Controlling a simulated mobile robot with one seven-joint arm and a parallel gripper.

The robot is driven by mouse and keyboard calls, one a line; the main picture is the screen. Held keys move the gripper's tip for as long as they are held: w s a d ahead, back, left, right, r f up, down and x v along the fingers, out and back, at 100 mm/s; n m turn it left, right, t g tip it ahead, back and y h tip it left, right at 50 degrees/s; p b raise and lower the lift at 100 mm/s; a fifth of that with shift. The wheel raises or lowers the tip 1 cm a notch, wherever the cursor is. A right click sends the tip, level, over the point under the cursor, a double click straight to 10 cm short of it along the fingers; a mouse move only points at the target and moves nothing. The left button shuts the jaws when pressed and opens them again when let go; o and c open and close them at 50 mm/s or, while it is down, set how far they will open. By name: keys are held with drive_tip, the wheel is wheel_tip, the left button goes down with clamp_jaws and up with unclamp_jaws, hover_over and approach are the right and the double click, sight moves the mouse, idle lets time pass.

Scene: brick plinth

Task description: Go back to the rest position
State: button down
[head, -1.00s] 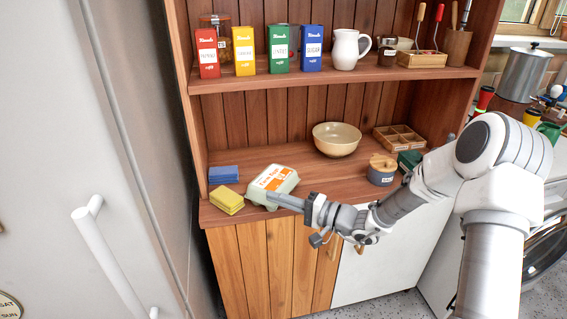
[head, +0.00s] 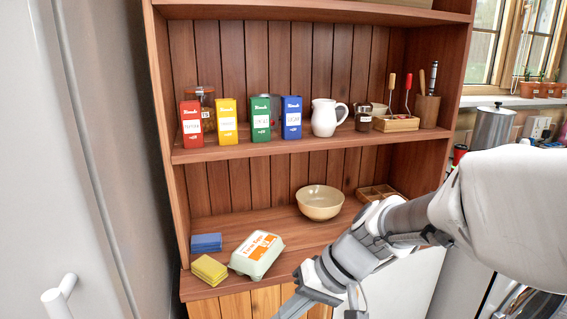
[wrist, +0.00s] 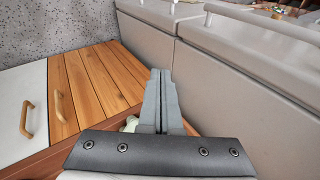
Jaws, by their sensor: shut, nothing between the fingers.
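My gripper (wrist: 160,76) is shut and empty, its two fingers together in the wrist view. In the head view my gripper (head: 294,304) reaches down to the bottom edge, in front of the hutch's lower shelf, and its tips are cut off. The green-grey egg carton (head: 257,254) with an orange and white label sits on the lower shelf near its front edge, up and left of my gripper and apart from it.
A yellow sponge stack (head: 209,269) and a blue one (head: 206,242) lie left of the carton. A beige bowl (head: 320,202) stands behind. Boxes and a white jug (head: 327,117) fill the upper shelf. A fridge (head: 75,160) flanks the left side; wooden doors (wrist: 92,82) are below.

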drive_tip(key=s+d+r+m+t+h+p, duration=0.1)
drive_tip(key=s+d+r+t+h, duration=0.25)
drive_tip(key=d, duration=0.35)
drive_tip(key=s+d+r+m+t+h, duration=0.1)
drive_tip(key=s+d+r+t+h, duration=0.1)
drive_tip(key=s+d+r+h, duration=0.4)
wheel_tip(320, 180, up, 15)
drive_tip(key=d+y+p, duration=0.1)
drive_tip(key=y+p, duration=0.1)
drive_tip(key=p, duration=1.5)
drive_tip(key=shift+w, duration=0.35)
drive_tip(key=shift+r, duration=0.1)
